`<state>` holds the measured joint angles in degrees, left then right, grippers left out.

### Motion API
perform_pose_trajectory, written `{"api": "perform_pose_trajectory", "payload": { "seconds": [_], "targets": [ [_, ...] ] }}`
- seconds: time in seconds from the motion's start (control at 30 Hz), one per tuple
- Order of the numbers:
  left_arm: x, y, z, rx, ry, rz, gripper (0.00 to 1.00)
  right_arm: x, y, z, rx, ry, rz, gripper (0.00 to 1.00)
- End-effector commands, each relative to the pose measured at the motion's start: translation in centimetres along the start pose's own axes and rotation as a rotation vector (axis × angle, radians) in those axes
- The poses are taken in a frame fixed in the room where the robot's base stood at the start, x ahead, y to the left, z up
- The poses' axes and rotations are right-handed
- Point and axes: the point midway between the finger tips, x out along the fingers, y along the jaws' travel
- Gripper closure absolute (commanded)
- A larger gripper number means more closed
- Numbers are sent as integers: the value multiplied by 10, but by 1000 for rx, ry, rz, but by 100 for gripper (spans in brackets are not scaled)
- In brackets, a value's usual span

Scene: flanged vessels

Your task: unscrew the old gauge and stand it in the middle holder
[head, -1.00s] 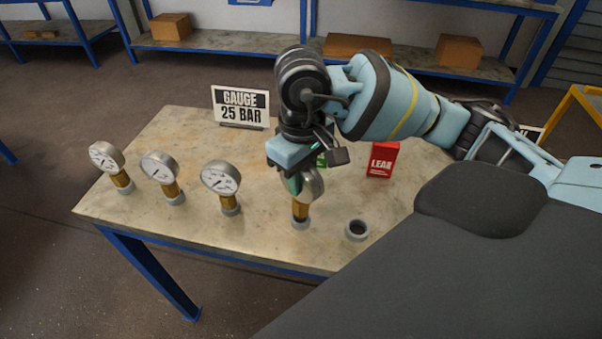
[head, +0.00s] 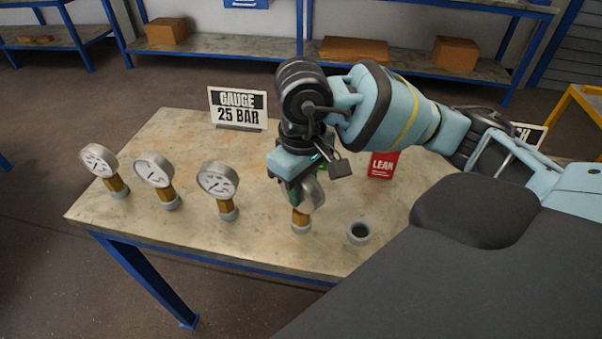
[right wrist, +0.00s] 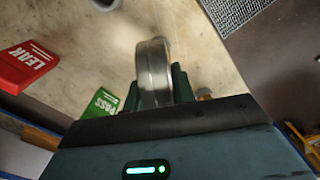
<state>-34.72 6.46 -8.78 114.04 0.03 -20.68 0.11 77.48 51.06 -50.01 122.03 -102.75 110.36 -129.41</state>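A round gauge (head: 312,192) with a brass stem stands at my right gripper, its stem foot in a grey ring (head: 301,228). My right gripper (head: 293,192) is above it, pointing down. In the right wrist view its green fingers (right wrist: 155,92) lie close on both sides of the gauge's metal rim (right wrist: 153,72), seen edge-on, and look shut on it. The gripper hides much of the dial. Three similar gauges stand to the left: outer (head: 99,160), second (head: 153,170) and third (head: 218,180), each tilted on a grey base. An empty grey ring (head: 359,233) stands to the right. My left gripper is not in view.
A "GAUGE 25 BAR" sign (head: 238,107) stands at the back of the table (head: 190,245). A red LEAK block (head: 382,165) is right of the gripper; a green PASS block (right wrist: 103,104) is behind it. The table front is clear between the gauges.

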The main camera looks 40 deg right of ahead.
Motion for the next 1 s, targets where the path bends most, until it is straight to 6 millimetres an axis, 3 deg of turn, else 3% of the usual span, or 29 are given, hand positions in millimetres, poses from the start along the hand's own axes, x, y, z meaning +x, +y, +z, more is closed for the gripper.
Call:
{"api": "perform_pose_trajectory", "payload": {
  "seconds": [0.03, 0.2, 0.6, 1.0],
  "targets": [
    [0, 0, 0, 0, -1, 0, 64, -1, 0, 0, 0, 2, 0, 68],
    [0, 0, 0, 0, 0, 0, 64, -1, 0, 0, 0, 1, 0, 49],
    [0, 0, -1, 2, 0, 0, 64, 0, 0, 0, 0, 0, 0, 49],
    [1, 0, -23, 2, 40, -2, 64, -67, 0, -1, 0, 5, 1, 49]
  ]
}}
